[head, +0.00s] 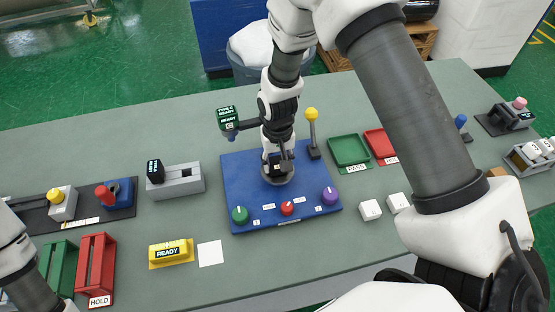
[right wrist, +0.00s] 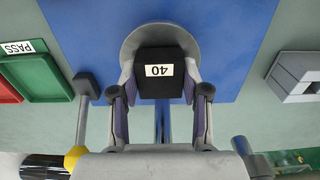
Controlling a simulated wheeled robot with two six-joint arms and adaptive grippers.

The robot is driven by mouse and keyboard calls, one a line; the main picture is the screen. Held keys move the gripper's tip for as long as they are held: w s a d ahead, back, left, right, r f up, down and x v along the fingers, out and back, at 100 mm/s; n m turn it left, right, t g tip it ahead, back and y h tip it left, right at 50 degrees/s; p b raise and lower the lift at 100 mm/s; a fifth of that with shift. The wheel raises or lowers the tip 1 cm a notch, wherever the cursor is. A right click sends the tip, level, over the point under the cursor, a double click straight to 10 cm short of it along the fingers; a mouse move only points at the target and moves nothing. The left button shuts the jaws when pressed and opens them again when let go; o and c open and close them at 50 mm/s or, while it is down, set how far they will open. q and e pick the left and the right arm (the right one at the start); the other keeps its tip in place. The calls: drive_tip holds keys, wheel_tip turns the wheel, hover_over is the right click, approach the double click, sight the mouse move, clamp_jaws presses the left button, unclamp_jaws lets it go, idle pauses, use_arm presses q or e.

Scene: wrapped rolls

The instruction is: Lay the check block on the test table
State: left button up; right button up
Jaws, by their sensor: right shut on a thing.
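The check block (right wrist: 160,72) is a black block with a white label reading 40. My right gripper (head: 278,168) is shut on it, with a finger on each side in the right wrist view (right wrist: 158,88). The block is over the round grey plate (right wrist: 130,48) of the blue test table (head: 245,185). I cannot tell whether the block touches the plate. In the head view the gripper hides most of the block and part of the plate (head: 266,182). My left arm shows at the lower left, but its gripper is out of view.
A green PASS tray (head: 349,150) and red tray (head: 380,142) lie to the right, near white blocks (head: 370,210). A yellow READY block (head: 170,252) stands front left.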

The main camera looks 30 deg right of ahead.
drive_tip(key=o, duration=1.2)
drive_tip(key=shift+o, duration=0.2)
drive_tip(key=shift+r, duration=0.1)
wheel_tip(320, 180, up, 12)
